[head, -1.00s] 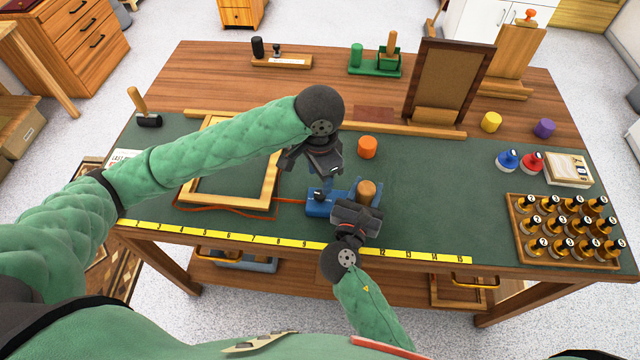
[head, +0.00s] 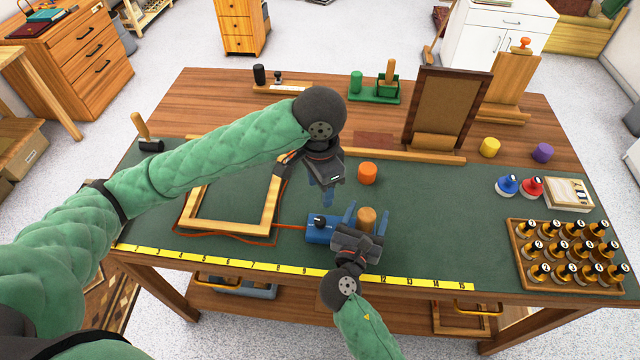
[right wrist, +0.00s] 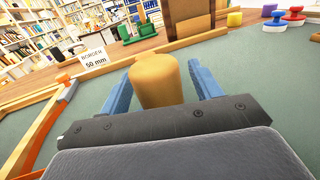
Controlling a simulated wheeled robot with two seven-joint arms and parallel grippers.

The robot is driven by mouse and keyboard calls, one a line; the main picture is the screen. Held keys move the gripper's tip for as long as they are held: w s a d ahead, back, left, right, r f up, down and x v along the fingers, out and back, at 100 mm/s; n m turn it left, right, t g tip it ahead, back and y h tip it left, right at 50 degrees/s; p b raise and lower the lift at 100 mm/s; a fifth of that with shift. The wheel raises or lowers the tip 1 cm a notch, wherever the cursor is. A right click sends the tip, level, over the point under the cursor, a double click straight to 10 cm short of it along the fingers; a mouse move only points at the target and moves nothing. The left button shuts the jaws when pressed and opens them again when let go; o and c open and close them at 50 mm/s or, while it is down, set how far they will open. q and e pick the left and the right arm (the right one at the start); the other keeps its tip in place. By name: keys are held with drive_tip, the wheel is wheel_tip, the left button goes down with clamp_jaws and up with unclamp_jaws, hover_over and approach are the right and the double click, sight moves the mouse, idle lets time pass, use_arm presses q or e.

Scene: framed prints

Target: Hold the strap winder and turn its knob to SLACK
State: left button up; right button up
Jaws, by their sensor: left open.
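The strap winder (head: 320,229) is a blue block with a black knob (head: 320,221) on top, lying on the green mat near the yellow ruler. An orange strap (head: 240,232) runs from it around the wooden frame. A rounded wooden handle (head: 367,218) stands at its right. My right gripper (right wrist: 160,85) has its blue fingers on either side of this handle (right wrist: 158,78); a gap shows at the right finger, so it looks open. My left gripper (head: 327,197) is open and empty, pointing down above and just behind the knob. The knob's setting is too small to read.
The wooden frame (head: 188,213) lies to the left. An orange cylinder (head: 368,173) stands behind the winder. An upright brown board (head: 446,105) stands at the back. The mat between winder and tray is clear.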

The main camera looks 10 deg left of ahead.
drive_tip(key=v, duration=1.2)
